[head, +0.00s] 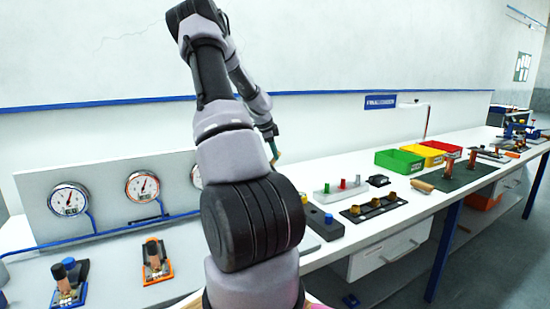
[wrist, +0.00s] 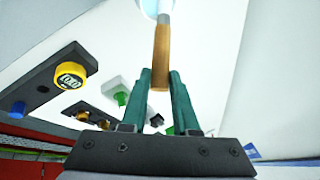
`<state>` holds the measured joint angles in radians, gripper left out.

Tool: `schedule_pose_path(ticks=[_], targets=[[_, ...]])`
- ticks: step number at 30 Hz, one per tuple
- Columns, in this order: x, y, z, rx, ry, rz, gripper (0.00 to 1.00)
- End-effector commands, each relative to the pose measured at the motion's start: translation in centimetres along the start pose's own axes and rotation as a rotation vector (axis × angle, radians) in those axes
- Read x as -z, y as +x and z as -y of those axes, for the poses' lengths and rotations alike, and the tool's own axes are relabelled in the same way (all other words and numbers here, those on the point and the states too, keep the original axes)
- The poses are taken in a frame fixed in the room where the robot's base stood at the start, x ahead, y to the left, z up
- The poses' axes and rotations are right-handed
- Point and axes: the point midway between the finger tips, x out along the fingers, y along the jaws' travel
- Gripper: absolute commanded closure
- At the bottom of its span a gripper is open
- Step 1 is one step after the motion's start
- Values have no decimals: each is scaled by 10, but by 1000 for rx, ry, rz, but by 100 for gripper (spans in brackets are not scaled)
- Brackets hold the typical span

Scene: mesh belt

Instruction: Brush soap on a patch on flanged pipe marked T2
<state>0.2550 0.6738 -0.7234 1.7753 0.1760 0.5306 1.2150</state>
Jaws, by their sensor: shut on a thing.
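My gripper (wrist: 161,82) is shut on the wooden handle of a brush (wrist: 161,50) in the wrist view. The brush's pale end lies at the top edge, partly cut off. In the head view my gripper (head: 273,146) shows as a small teal part behind my arm, above the bench. Short copper-coloured pipe pieces stand on a dark green mat (head: 455,178) at the right. Other pipe-like pieces sit in an orange-framed holder (head: 155,262) and a dark holder (head: 69,285) at the front left. No T2 mark is readable, so I cannot tell which pipe it names. No soap patch is visible.
Gauges (head: 142,187) stand on a panel at the left. A grey block with coloured knobs (head: 342,189), a dark plate with brass fittings (head: 374,208) and green (head: 399,160), yellow and red bins occupy the bench. My arm hides the bench's middle.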

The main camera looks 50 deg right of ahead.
Motion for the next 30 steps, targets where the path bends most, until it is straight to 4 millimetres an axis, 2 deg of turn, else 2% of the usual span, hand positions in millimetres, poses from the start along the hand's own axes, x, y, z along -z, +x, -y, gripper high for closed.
schedule_pose_path(ticks=[15,30], targets=[[11,-36,15,1,0,0,100],[12,-40,16,0,0,0,100]])
